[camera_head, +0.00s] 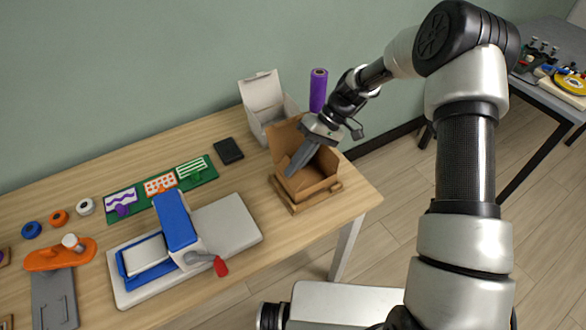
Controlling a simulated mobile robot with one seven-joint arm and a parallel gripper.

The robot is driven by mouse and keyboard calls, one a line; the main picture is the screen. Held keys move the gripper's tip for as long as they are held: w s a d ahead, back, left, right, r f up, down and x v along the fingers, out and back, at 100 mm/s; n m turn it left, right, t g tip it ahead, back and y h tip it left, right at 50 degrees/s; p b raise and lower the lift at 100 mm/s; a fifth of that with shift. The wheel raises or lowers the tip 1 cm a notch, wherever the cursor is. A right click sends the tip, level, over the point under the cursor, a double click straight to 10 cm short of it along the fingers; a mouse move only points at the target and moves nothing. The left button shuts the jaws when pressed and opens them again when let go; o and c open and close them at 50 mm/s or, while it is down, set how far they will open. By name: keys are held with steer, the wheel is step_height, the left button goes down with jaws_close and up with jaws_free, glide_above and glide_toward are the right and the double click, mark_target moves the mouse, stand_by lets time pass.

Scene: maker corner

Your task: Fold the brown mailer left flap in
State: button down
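The brown mailer (318,187) is an open cardboard box near the right end of the wooden table. Its tall back panel or lid (284,139) stands raised behind the opening. My gripper (291,173) reaches in from the upper right, with its long grey fingers pointing down and left over the left part of the mailer's opening. The fingers overlap the mailer's left side in this view, and I cannot tell whether they touch it. They appear as one bar, so their opening does not show. The left flap is not clearly distinguishable behind them.
The mailer sits on a low wooden frame (292,207). A white open box (262,96) and a purple roll (318,90) stand behind it. A blue-and-white machine (178,222) with a red-handled lever lies to the left. A black block (228,150) lies between.

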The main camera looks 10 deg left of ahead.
steer(key=shift+y, duration=0.3)
steer(key=c, duration=2)
jaws_free()
steer(key=shift+f, duration=0.1)
steer(key=shift+w+d, duration=0.1)
steer(key=shift+d, duration=0.05)
steer(key=v, duration=1.7)
steer(key=shift+w, duration=0.3)
